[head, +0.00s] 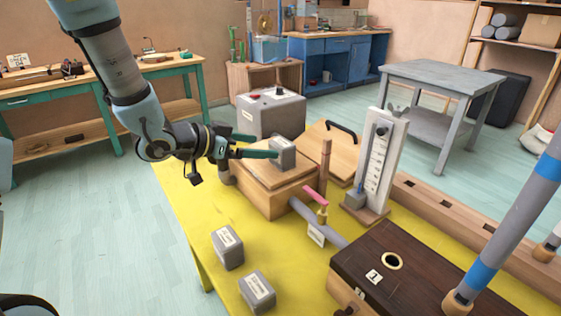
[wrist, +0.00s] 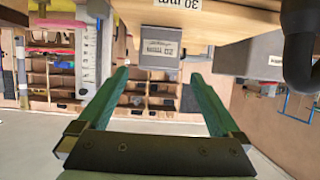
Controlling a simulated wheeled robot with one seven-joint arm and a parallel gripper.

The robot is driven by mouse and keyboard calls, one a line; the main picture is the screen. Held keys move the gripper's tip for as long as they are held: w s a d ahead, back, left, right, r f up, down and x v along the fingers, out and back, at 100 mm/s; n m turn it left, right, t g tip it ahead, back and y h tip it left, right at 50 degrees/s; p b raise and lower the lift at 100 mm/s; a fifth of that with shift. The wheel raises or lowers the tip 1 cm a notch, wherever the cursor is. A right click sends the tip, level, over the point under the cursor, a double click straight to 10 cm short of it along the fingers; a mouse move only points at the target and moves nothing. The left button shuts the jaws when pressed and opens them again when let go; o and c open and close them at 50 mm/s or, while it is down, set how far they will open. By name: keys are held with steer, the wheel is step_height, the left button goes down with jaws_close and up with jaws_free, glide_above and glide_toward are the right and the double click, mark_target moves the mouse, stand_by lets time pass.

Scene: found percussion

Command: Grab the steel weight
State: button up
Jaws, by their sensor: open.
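A small grey metal block with a white label (head: 282,152), which looks like the steel weight, stands on a wooden box (head: 262,200). In the wrist view, which looks upside down, the labelled block (wrist: 162,42) lies just beyond the fingertips, about centred between them. My gripper (head: 263,146) is open, its two green fingers pointing at the block. One fingertip seems to overlap the block in the head view; I cannot tell whether they touch. The wrist view shows nothing between the fingers of my gripper (wrist: 159,76). Two similar labelled grey blocks (head: 227,248) (head: 257,291) stand on the yellow table.
A large grey box (head: 270,112) stands behind the wooden box.

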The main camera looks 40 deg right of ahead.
mark_target(275, 146)
steer(key=x, duration=0.5)
steer(key=shift+s+d+p, duration=0.2)
steer(key=shift+d+p, duration=0.1)
steer(key=shift+p, duration=0.1)
steer(key=p+x, duration=0.1)
steer(key=x, duration=0.3)
steer(key=shift+d+r+p, duration=0.2)
steer(key=shift+r+p, duration=0.15)
steer(key=shift+w+d+f, duration=0.1)
steer(key=shift+d+f, duration=0.2)
steer(key=shift+d, duration=0.15)
jaws_close()
steer(key=shift+r, duration=0.1)
